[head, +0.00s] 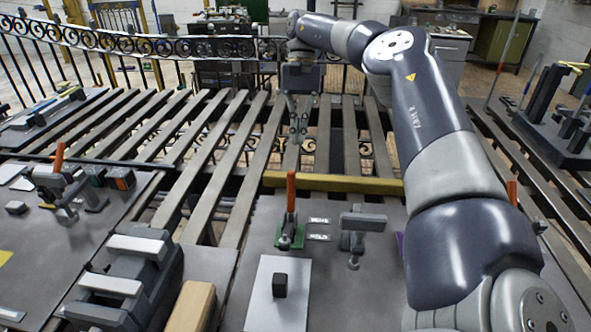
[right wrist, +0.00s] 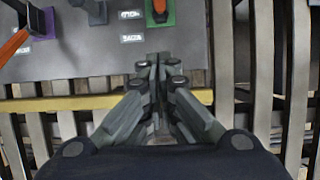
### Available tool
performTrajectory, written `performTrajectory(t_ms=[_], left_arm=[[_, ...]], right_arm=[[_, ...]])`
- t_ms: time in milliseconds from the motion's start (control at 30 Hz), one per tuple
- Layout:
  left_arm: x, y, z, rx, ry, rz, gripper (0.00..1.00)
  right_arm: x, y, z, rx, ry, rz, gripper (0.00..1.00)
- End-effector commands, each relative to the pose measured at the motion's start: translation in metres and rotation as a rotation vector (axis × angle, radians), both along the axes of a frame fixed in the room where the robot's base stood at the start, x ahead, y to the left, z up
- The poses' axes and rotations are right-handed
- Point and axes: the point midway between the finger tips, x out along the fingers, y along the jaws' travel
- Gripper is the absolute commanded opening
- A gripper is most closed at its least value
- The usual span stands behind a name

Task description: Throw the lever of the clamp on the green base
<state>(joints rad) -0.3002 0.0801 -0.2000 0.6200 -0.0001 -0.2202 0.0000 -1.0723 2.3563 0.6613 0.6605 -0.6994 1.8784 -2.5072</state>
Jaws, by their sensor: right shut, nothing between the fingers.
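The clamp on the green base (head: 290,238) sits on the grey plate in the middle of the head view. Its orange-red lever (head: 291,192) stands upright. In the right wrist view, part of the green base (right wrist: 161,14) shows at the top edge, with the lever cut off by the frame. My right gripper (head: 298,132) is beyond the yellow bar, above the slats, on the far side of the clamp. Its fingers (right wrist: 160,66) are shut, empty and apart from the lever. My left gripper is not in view.
A yellow bar (head: 335,184) runs along the plate's far edge. A grey fixture (head: 361,222) stands right of the clamp. A purple base (right wrist: 43,22) with an orange lever (right wrist: 14,46) is partly hidden by my arm in the head view. Another red-levered clamp (head: 59,160) stands left.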

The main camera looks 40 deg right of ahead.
Motion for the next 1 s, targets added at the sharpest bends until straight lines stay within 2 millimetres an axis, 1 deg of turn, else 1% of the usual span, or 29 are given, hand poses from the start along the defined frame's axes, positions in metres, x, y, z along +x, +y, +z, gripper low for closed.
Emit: performTrajectory(t_ms=[167, 500, 567, 800, 1000], left_arm=[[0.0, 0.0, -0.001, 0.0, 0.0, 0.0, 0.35], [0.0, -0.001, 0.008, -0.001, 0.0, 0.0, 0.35], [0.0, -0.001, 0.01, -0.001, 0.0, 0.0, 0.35], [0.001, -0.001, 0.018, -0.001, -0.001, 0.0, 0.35], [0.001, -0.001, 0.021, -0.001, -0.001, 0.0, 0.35]], right_arm=[[-0.006, 0.007, -0.018, 0.003, 0.0, 0.002, 0.0], [-0.019, 0.024, -0.061, 0.004, 0.001, 0.002, 0.0], [-0.022, 0.028, -0.057, 0.003, -0.003, 0.002, 0.0], [-0.035, 0.043, -0.054, 0.002, -0.001, 0.001, 0.0], [-0.04, 0.051, -0.053, 0.002, -0.002, 0.001, 0.0]])
